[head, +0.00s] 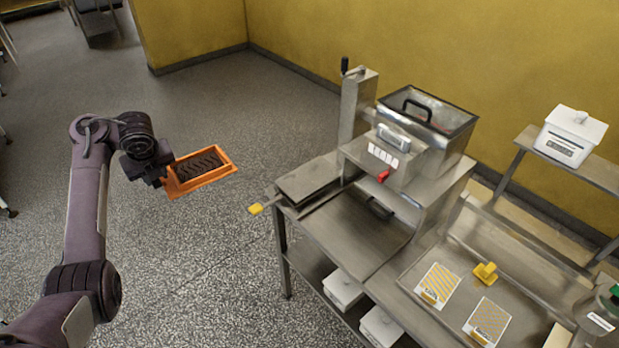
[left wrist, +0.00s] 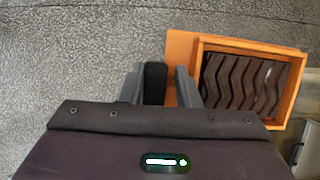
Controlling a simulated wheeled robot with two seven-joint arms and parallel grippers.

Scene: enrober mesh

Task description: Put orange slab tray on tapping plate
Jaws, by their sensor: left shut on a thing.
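The orange slab tray (head: 203,181) holds a dark brown slab with a wavy surface. My left gripper (head: 158,177) is shut on the tray's left end and holds it in the air over open floor, left of the steel machine table. In the left wrist view the tray (left wrist: 183,46) extends to the right of the fingers (left wrist: 160,85). The tray looks roughly level. I cannot tell for sure which part is the tapping plate; a flat steel plate (head: 308,179) with a yellow-ended lever stands at the table's left end, apart from the tray. My right gripper is not in view.
The yellow lever end (head: 255,209) sticks out left of the table. A steel machine (head: 400,150) with a lidded hopper stands behind. Floor between tray and table is clear.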

